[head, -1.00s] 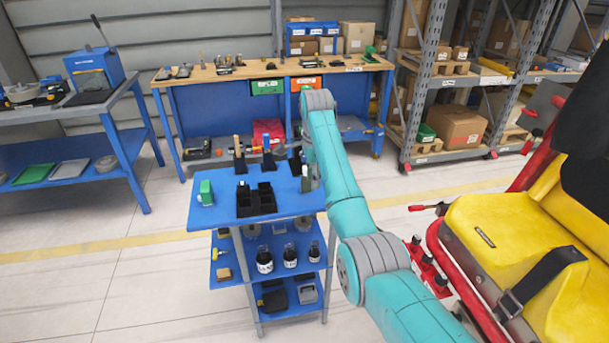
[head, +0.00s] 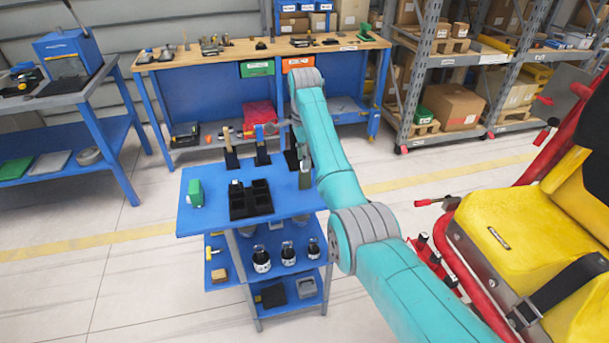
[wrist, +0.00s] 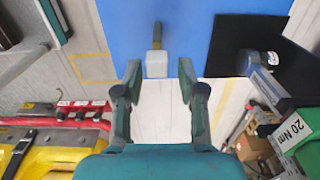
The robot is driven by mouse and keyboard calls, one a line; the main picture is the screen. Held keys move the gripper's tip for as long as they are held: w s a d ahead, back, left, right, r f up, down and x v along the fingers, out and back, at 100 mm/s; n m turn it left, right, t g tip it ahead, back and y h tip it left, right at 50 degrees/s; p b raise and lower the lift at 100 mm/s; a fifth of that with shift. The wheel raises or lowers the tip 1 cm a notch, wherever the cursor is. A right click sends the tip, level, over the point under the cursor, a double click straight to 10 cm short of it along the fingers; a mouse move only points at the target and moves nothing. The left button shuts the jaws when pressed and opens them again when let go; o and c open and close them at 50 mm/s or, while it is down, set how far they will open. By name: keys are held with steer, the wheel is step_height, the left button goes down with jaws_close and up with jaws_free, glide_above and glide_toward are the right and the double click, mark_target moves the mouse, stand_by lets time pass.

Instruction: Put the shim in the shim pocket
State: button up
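My gripper (wrist: 159,72) is open and empty in the wrist view, its two fingers wide apart. Just beyond the fingertips, a pale block with an olive stem (wrist: 156,63) stands at the edge of a blue surface; I cannot tell whether it is the shim. In the head view, a black compartment tray (head: 238,212) stands on the blue trolley top (head: 205,224). I cannot tell which compartment is the shim pocket.
A green block (head: 195,193) stands left of the tray. Upright black holders (head: 231,160) line the trolley's back edge. A yellow seat (head: 510,235) on a red frame stands at right.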

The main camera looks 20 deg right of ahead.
mark_target(305, 172)
steer(key=shift+s+f, duration=0.15)
steer(key=shift+f, duration=2.8)
jaws_close()
